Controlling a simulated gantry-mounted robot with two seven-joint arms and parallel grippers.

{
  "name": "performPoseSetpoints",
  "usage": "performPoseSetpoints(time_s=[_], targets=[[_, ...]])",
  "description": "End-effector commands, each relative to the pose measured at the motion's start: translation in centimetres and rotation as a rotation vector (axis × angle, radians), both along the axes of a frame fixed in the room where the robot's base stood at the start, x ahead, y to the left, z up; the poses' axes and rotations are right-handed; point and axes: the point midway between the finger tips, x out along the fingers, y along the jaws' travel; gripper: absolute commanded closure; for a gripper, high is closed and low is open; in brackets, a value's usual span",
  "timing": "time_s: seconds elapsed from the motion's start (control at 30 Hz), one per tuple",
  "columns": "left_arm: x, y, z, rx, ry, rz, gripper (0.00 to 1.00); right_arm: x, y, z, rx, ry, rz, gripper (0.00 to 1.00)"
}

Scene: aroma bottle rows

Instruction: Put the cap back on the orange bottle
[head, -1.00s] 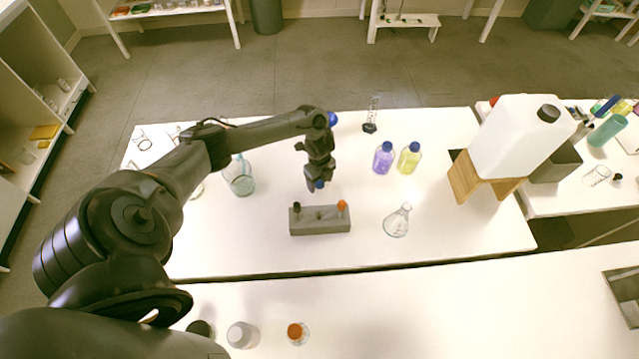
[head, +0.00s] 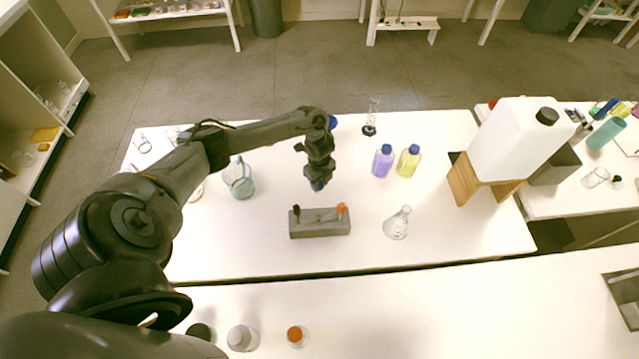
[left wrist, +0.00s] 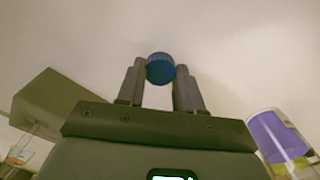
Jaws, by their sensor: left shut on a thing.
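My left gripper (head: 318,184) points down over the middle of the white table, behind the grey rack. It is shut on a blue cap (left wrist: 160,69), which sits between the fingertips in the left wrist view. I cannot make out a bottle with orange liquid; my arm hides part of the table. A purple bottle (head: 383,160) and a yellow bottle (head: 409,160) stand to the right of the gripper, both with blue caps. The purple bottle also shows at the lower right of the left wrist view (left wrist: 274,135). My right gripper is out of view.
A white jug (head: 519,137) rests on a wooden stand. The front table (head: 430,315) is mostly clear.

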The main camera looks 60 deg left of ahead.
Motion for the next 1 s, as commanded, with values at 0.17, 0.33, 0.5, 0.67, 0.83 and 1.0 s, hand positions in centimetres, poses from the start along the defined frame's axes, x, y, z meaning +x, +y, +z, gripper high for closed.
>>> performPoseSetpoints(time_s=[0.17, 0.33, 0.5, 0.67, 0.83, 1.0], targets=[[0.1, 0.1, 3.1, 0.002, -0.004, -0.001, 0.97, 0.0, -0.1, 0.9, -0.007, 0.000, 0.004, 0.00], [0.1, 0.1, 6.0, 0.001, -0.002, -0.001, 0.97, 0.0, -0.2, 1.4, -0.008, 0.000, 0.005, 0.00], [0.1, 0.0, 8.2, 0.001, -0.002, -0.001, 0.97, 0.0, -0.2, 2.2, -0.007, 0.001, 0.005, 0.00], [0.0, 0.0, 9.0, 0.000, 0.000, 0.000, 0.97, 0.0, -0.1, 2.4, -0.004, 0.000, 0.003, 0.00], [0.0, 0.0, 9.1, 0.000, 0.001, 0.000, 0.97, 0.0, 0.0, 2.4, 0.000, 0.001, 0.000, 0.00], [0.0, 0.0, 9.1, 0.000, 0.000, 0.000, 0.97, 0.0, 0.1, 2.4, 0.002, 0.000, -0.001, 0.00]])
